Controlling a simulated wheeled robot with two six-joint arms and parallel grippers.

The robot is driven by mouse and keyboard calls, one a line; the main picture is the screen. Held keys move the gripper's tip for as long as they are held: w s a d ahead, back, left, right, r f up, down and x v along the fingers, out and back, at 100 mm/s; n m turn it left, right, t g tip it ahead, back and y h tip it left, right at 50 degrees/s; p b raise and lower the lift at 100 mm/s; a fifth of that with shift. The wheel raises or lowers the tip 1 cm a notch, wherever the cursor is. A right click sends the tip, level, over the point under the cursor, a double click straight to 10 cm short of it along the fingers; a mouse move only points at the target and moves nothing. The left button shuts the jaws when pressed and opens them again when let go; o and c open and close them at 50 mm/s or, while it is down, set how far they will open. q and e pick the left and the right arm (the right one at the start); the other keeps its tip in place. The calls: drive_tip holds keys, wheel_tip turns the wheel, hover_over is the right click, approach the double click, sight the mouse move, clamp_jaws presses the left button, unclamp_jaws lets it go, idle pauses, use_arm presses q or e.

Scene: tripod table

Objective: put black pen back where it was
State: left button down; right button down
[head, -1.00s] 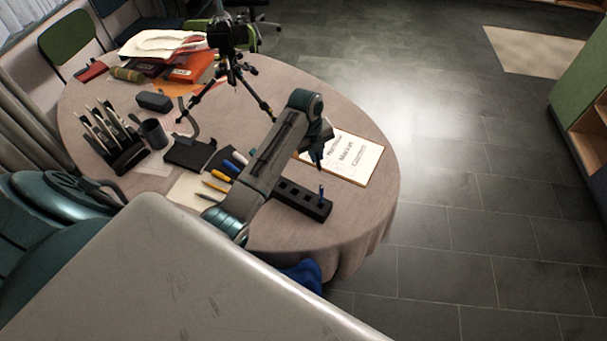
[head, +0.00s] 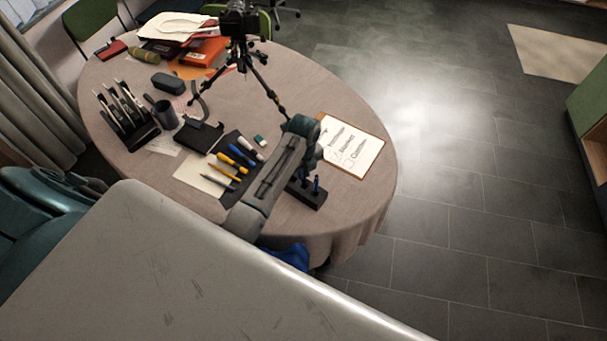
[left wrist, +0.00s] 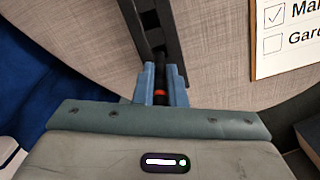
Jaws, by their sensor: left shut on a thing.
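My left gripper (head: 306,178) is over the black slotted pen block (head: 312,201) near the table's front right edge. The slotted block (left wrist: 151,18) runs from the fingers to the top of that view. Whether the pen's tip is in a slot is hidden. My right gripper is not in view.
A checklist board (head: 351,147) lies behind the block. Several pens and markers (head: 229,171) lie left of my arm. A tripod with camera (head: 243,58), a grey cup (head: 166,114) and a black upright rack (head: 128,125) stand farther off. The table right of the block is clear.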

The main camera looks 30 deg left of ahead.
use_arm(q)
drive_tip(key=shift+f, duration=1.35)
drive_tip(key=c, duration=1.5)
unclamp_jaws()
drive_tip(key=shift+f, duration=0.1)
wheel_tip(320, 180, up, 11)
drive_tip(key=b, duration=0.3)
drive_tip(key=shift+r+b, duration=0.35)
drive_tip(key=shift+r, duration=0.3)
